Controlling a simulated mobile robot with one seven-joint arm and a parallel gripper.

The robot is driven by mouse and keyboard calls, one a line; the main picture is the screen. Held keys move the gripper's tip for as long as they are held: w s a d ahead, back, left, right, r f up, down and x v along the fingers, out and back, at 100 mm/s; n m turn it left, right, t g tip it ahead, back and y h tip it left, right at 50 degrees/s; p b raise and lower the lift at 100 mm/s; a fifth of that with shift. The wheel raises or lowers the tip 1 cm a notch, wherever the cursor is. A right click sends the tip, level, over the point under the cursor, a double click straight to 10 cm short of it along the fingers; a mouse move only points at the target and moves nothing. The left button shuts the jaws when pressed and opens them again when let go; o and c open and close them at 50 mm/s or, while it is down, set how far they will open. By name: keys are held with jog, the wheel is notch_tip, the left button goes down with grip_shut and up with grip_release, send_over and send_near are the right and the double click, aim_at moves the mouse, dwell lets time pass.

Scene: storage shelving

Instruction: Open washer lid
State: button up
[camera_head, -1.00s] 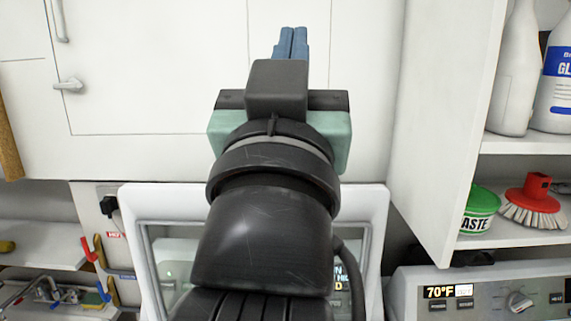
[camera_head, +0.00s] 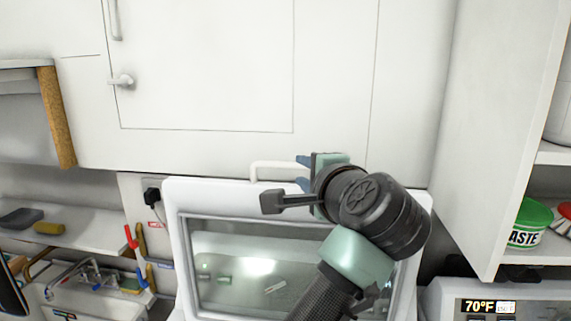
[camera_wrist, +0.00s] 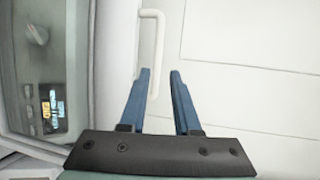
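The washer lid (camera_head: 178,240) is a white frame with a glass window, and it appears to stand raised. A control panel with a lit display shows through the glass. The lid also fills the left of the wrist view (camera_wrist: 115,60). A white bar handle (camera_head: 262,165) sits on its top edge. It also shows in the wrist view (camera_wrist: 153,40). My gripper (camera_head: 302,172) is at the right end of this handle. Its blue fingers are apart in the wrist view (camera_wrist: 162,85). The handle's near end is beside the left finger's inner side; I cannot tell whether they touch.
White cabinets (camera_head: 220,60) are behind the lid. A shelf unit (camera_head: 480,150) with a green tub (camera_head: 528,222) stands on the right, above a second machine (camera_head: 450,295) reading 70°F. A sink (camera_head: 95,290) and shelf (camera_head: 80,222) are on the left.

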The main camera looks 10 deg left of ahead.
aim_at(288, 165)
jog(key=p+x, duration=0.1)
jog(key=x, duration=0.2)
jog(key=p+x, duration=0.2)
jog(key=x, duration=0.2)
jog(key=p+x, duration=0.1)
jog(key=x, duration=0.3)
jog(key=shift+s+a, duration=0.15)
jog(key=shift+a, duration=0.15)
jog(key=shift+p+x, duration=0.45)
jog(key=shift+x, duration=0.65)
jog(key=shift+f, duration=0.2)
jog(key=shift+c, duration=0.3)
grip_shut()
